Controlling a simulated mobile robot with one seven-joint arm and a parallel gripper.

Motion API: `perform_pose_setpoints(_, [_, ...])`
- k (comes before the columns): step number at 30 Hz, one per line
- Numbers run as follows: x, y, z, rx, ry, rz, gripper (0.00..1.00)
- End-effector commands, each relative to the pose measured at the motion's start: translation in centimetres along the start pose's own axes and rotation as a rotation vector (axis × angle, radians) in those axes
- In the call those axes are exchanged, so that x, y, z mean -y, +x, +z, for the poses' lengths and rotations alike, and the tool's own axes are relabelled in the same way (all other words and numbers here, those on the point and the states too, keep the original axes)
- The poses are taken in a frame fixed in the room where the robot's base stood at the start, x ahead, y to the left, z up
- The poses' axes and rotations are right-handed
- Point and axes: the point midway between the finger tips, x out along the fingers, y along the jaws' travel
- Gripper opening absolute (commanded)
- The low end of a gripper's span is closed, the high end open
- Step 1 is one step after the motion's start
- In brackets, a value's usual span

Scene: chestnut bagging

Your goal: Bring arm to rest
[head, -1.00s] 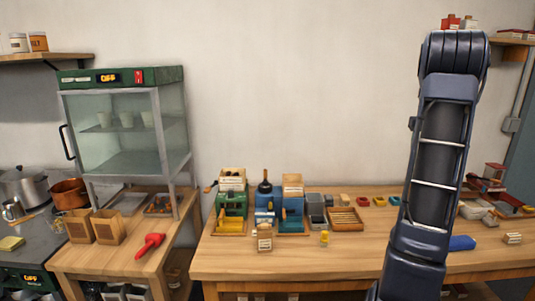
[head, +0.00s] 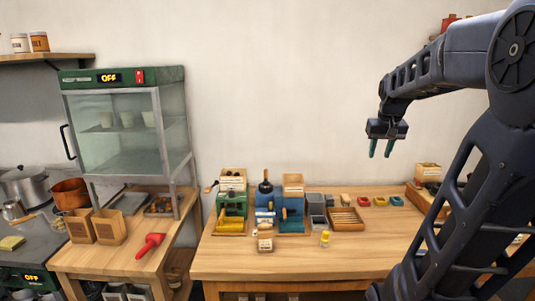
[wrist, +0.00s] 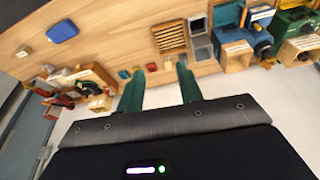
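My gripper (head: 381,147) hangs in the air above the right part of the wooden workbench (head: 290,262), its two green fingers pointing down. It is open and empty, with a clear gap between the fingers in the wrist view (wrist: 158,85). My arm is raised and bent at the right of the head view, and it hides part of the bench's right end. Nothing touches the gripper.
The bench holds a green machine (head: 231,205), a blue machine (head: 268,208), a slatted wooden tray (head: 346,219) and small coloured boxes (head: 380,201). A glass warming cabinet (head: 125,135) and a red scoop (head: 150,245) are at left. A blue block (wrist: 62,31) lies on the bench.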

Motion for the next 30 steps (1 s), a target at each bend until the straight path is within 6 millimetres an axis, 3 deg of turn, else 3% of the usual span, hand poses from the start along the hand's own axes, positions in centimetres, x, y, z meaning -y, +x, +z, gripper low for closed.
perform_pose_setpoints(6, [3.4,-0.1,6.3,-0.041,-0.031,-0.014,0.36])
perform_pose_setpoints(15, [6.2,1.2,14.0,-0.088,-0.063,-0.034,0.36])
perform_pose_setpoints(21, [6.8,1.9,16.3,-0.102,-0.073,-0.042,0.36])
perform_pose_setpoints(30, [6.8,2.0,16.6,-0.103,-0.073,-0.042,0.36])
